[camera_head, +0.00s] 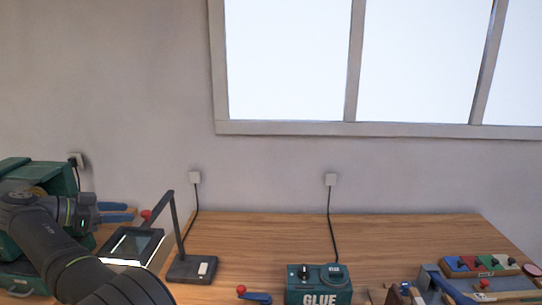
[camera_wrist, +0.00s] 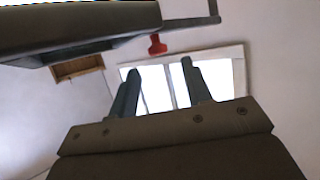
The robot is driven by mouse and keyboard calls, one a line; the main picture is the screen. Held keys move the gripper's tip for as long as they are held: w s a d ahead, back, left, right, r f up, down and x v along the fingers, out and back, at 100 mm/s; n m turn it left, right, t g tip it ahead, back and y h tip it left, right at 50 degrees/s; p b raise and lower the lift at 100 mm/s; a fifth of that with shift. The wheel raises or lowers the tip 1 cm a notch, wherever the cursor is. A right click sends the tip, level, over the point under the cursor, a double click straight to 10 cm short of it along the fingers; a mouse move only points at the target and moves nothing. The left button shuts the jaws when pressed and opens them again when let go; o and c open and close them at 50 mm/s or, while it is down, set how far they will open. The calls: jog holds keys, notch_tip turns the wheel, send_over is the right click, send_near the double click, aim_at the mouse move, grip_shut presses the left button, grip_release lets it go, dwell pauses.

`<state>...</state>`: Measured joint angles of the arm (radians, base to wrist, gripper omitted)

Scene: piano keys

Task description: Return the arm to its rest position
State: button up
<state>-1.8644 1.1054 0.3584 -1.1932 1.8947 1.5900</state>
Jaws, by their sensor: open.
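My gripper (camera_head: 132,212) is at the left in the head view, at the end of my dark arm, which reaches in from the bottom left. Its two blue fingers point right, above the left part of the bench and near a black desk lamp. In the wrist view my gripper (camera_wrist: 160,67) shows two dark fingers spread apart with nothing between them. The window (camera_wrist: 215,75) shows beyond the fingers there. The joints at my arm's base are out of view.
The black lamp (camera_head: 173,215) stands right beside my gripper. Green cases (camera_head: 45,175) are behind my arm. A red knob (camera_wrist: 157,44) shows near the fingers. A green glue box (camera_head: 319,284) and a coloured key panel (camera_head: 480,265) are further right. The bench (camera_head: 260,235) middle is clear.

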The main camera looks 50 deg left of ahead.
aim_at(149, 213)
jog(key=x, duration=0.4)
jog(key=shift+w+f, duration=0.2)
jog(key=shift+w, duration=0.15)
jog(key=shift+d, duration=0.1)
jog(key=shift+s, duration=0.1)
jog(key=v, duration=0.8)
jog(key=x, duration=0.8)
jog(key=shift+d, duration=0.15)
jog(key=shift+w+d+n+y, duration=0.4)
jog(key=shift+w+n+y, duration=0.2)
jog(key=shift+y, duration=0.1)
jog(key=shift+o, duration=0.2)
